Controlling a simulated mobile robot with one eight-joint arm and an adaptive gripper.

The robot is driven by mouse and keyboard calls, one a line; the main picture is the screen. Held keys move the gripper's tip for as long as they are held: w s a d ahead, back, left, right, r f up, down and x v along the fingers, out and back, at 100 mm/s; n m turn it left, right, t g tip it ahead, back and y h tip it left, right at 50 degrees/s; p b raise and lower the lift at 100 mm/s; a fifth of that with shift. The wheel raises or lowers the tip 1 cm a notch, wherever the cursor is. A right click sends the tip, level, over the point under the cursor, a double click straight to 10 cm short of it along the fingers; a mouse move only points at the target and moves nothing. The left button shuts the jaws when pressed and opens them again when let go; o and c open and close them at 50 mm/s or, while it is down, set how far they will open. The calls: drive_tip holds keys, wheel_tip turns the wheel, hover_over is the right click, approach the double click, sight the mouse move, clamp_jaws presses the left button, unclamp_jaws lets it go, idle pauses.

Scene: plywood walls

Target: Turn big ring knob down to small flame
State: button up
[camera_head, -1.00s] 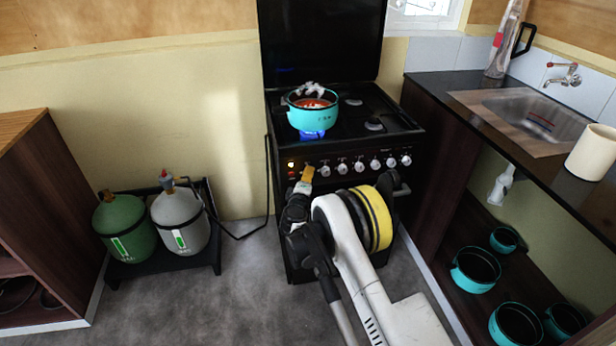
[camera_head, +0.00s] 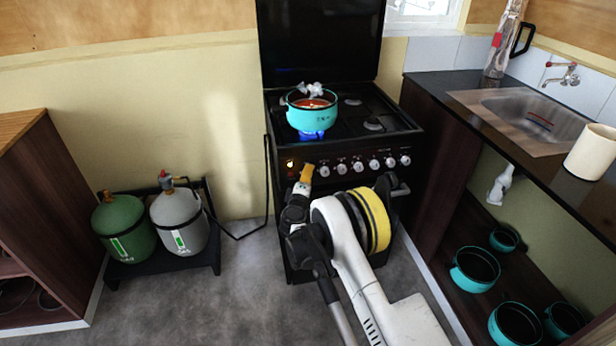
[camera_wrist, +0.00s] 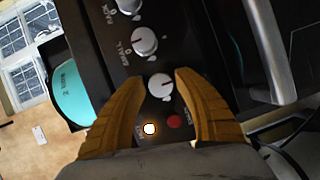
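A row of white knobs runs along the front panel of the black stove (camera_head: 350,185). The leftmost knob (camera_wrist: 161,85), nearest the indicator lamp, sits between my gripper's two yellow-brown fingers (camera_wrist: 161,78) in the wrist view. The fingers are apart with a narrow gap on each side; I cannot tell whether either touches it. In the head view my gripper (camera_head: 306,172) covers this knob. Its label is unreadable. The neighbouring knob (camera_wrist: 144,41) is marked "SMALL". A teal pot (camera_head: 312,117) of red food stands over a blue flame (camera_head: 311,135) on the front left burner.
A lit orange lamp (camera_wrist: 151,129) and a red button (camera_wrist: 173,122) lie below the knob in the wrist view. The oven handle (camera_wrist: 273,50) runs close to the right finger. Gas bottles (camera_head: 180,222) stand at left; a sink counter (camera_head: 480,105) is at right.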

drive_tip(key=s+a+r, duration=0.1)
drive_tip(key=s, duration=1.1)
drive_tip(key=shift+r, duration=0.15)
drive_tip(key=shift+w+a, duration=0.1)
drive_tip(key=d+r+m+g+h, duration=0.2)
drive_tip(key=d+r+m+g, duration=0.15)
drive_tip(key=d+r, duration=0.75)
drive_tip(key=s+d+r+m+g, duration=0.3)
drive_tip(key=s+d+r+m, duration=0.2)
drive_tip(key=s+d+r, duration=0.5)
drive_tip(key=s+d+r+m+g+y, duration=0.1)
drive_tip(key=s+d+m, duration=0.15)
drive_tip(key=s, duration=0.45)
drive_tip(key=s+d+r+m+g+y, duration=0.1)
drive_tip(key=s+d, duration=0.2)
drive_tip(key=s, duration=0.5)
drive_tip(key=s+f+m+g+y, duration=0.1)
drive_tip(key=s+f+m, duration=0.1)
drive_tip(key=s, duration=1.2)
drive_tip(key=shift+f+m+y, duration=0.15)
drive_tip(key=shift+m+y, duration=0.25)
drive_tip(key=shift+m, duration=0.1)
